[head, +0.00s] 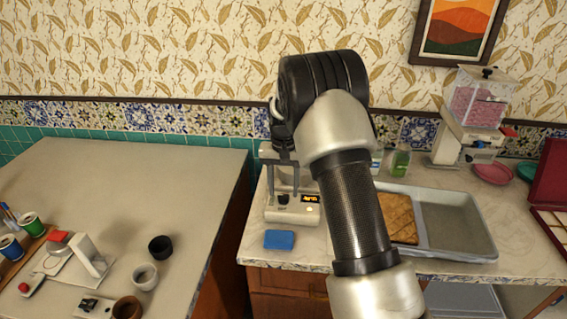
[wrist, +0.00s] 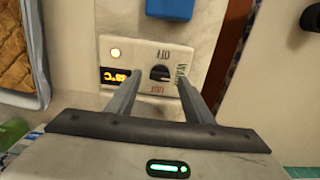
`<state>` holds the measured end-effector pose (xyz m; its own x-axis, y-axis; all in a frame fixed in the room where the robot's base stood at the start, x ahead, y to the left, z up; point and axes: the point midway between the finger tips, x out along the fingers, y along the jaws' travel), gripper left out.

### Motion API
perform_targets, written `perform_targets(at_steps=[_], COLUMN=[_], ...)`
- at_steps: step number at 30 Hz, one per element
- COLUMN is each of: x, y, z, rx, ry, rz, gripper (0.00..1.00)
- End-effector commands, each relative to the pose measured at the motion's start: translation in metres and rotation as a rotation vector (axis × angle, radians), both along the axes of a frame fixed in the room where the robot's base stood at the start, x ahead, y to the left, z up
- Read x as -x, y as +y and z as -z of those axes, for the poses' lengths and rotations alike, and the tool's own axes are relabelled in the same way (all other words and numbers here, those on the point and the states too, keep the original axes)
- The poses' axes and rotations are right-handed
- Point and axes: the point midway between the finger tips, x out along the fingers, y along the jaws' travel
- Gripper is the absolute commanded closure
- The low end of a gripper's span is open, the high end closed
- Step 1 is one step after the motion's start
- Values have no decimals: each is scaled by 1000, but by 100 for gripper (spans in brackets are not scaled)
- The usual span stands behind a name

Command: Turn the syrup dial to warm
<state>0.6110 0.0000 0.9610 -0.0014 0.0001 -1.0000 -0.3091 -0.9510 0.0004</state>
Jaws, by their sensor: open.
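The syrup dial (wrist: 159,73) is a black knob on a pale control panel (wrist: 140,52), ringed by OFF, WARM and HOT labels. I cannot tell for sure which label it points at. An orange display (wrist: 120,77) and a lit round lamp (wrist: 115,53) sit beside it. My gripper (wrist: 159,80) is open, its two fingers reaching down on either side of the dial; contact is not visible. In the head view, my gripper (head: 283,185) comes down over the panel, and the dial (head: 283,199) shows between the fingers.
A blue block (head: 279,239) lies just in front of the panel. A metal tray (head: 455,225) with a brown pastry (head: 398,218) is to the right, partly behind my arm. A green bottle (head: 401,162) stands behind the tray. The left counter holds cups and cans, with clear room at its back.

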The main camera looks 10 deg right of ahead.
Motion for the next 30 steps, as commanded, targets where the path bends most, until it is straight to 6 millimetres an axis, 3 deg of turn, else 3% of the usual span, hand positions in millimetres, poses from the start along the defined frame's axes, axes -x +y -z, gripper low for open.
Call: perform_targets(at_steps=[12,18,24,30], x=[-1,-1,-1,0], y=[0,0,0,0], z=[-102,-140,-157,-160], rx=[0,0,0,1], ry=[-6,-4,-3,-2], rz=[0,0,0,0], gripper=[53,53,53,53])
